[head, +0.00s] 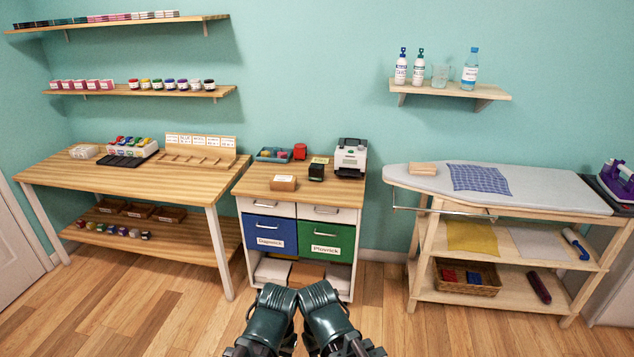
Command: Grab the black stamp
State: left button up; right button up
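A small black block (316,172), which looks like the black stamp, stands on the wooden top of the white drawer cabinet (342,215), left of a white label machine. A small yellow-topped item (320,160) is right behind it. My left gripper (245,350) and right gripper (362,349) are low at the bottom edge, in front of the cabinet and well away from the block. Their fingers cannot be made out clearly.
A cardboard box (283,183), a blue tray (273,155) and the white label machine (350,158) share the cabinet top. A wooden workbench (130,182) stands left, an ironing-board table (420,182) right. The wooden floor before the cabinet is clear.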

aim_at(316, 170)
jog(key=i+l+z, duration=0.1)
jog(key=i+z, duration=0.25)
jog(key=i, duration=0.25)
jog(key=i+j+z, duration=0.1)
jog(key=i+z, duration=0.25)
jog(key=i, duration=0.25)
jog(key=i+j+z, duration=0.15)
jog(key=i, duration=0.3)
jog(key=i+j+z, duration=0.1)
jog(key=i, duration=0.35)
